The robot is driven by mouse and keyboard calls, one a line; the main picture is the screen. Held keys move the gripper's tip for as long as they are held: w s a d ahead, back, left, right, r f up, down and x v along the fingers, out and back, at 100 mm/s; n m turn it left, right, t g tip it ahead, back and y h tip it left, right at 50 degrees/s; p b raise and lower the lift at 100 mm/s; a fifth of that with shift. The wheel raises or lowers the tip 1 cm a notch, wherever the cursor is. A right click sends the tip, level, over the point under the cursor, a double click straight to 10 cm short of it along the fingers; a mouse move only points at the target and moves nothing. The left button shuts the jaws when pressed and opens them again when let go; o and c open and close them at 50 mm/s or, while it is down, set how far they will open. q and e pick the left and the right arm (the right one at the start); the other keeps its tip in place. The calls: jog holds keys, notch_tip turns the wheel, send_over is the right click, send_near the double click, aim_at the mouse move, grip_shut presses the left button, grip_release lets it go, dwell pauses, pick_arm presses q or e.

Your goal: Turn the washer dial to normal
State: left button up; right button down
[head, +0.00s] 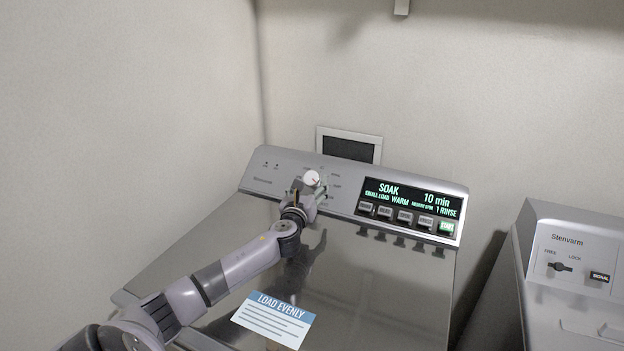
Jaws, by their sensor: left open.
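The washer (385,285) is a steel top-loader with its lid shut and a sloped control panel at the back. Its white round dial (311,177) sits left of the display. The display (410,197) reads SOAK, 10 min, WARM, 1 RINSE. My left gripper (311,190) is open at the dial, with its fingers at the dial's lower edge and right side. I cannot tell whether they touch it. The gripper hides part of the dial and some labels around it. My right gripper is not in view.
Several buttons (405,216) line the panel under the display. A LOAD EVENLY label (274,318) lies on the lid. A second Stenvarm machine (575,260) stands at the right, across a narrow gap. Walls close in behind and at the left. A dark framed recess (349,147) is behind the panel.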

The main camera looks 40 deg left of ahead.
aim_at(311, 182)
pick_arm(q)
jog(key=x, duration=0.3)
jog(key=shift+w, duration=0.2)
jog(key=shift+w+a, duration=0.2)
jog(key=shift+w, duration=0.15)
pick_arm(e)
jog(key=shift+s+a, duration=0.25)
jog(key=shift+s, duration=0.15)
pick_arm(q)
jog(key=shift+c, duration=0.3)
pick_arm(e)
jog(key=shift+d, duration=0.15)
pick_arm(q)
jog(key=shift+c, duration=1.2)
jog(key=c, duration=0.9)
jog(key=shift+o, duration=0.2)
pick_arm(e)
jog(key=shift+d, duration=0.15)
pick_arm(q)
jog(key=shift+n, duration=0.3)
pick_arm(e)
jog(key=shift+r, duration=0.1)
